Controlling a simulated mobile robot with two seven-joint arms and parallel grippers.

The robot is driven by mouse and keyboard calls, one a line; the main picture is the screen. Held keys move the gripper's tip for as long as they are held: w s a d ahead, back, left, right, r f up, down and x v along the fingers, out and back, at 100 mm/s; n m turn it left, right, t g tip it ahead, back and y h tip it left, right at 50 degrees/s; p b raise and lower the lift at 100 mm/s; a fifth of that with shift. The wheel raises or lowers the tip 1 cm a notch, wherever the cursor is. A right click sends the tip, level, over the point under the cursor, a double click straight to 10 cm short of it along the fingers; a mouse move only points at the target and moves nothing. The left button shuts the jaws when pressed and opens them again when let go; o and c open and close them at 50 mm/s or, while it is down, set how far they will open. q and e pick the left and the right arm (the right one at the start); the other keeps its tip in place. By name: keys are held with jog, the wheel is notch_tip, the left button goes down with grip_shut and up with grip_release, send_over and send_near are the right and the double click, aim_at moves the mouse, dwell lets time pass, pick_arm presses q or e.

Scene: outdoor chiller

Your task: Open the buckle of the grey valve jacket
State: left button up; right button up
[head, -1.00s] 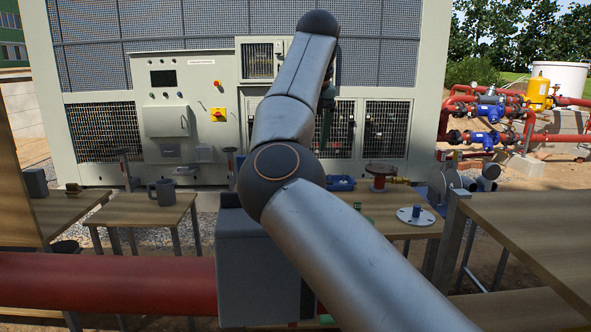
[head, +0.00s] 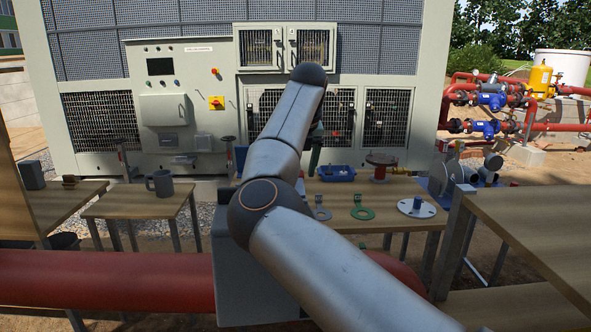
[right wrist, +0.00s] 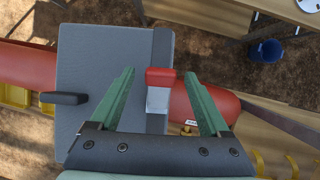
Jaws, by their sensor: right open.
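The grey valve jacket (head: 226,290) is a boxy cover around the thick red pipe (head: 110,280), low in the middle of the head view. My right arm hides much of it. In the right wrist view, the jacket (right wrist: 95,60) is seen from above, with a darker strap (right wrist: 161,50) along its right edge. The buckle (right wrist: 160,77), a red tab with a pale metal plate, is on that strap. My right gripper (right wrist: 159,75) is open, its green fingers on either side of the buckle with visible gaps; height above it is unclear. My left gripper is not in view.
A dark handle-like piece (right wrist: 63,98) sticks out left of the jacket. A small table with a grey mug (head: 160,183) stands left. A blue tray (head: 336,173) and a green ring (head: 362,212) lie on the table behind. A wooden tabletop (head: 535,225) fills the right.

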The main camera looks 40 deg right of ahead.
jog(key=shift+x, duration=0.8)
jog(key=shift+c, duration=0.3)
grip_shut()
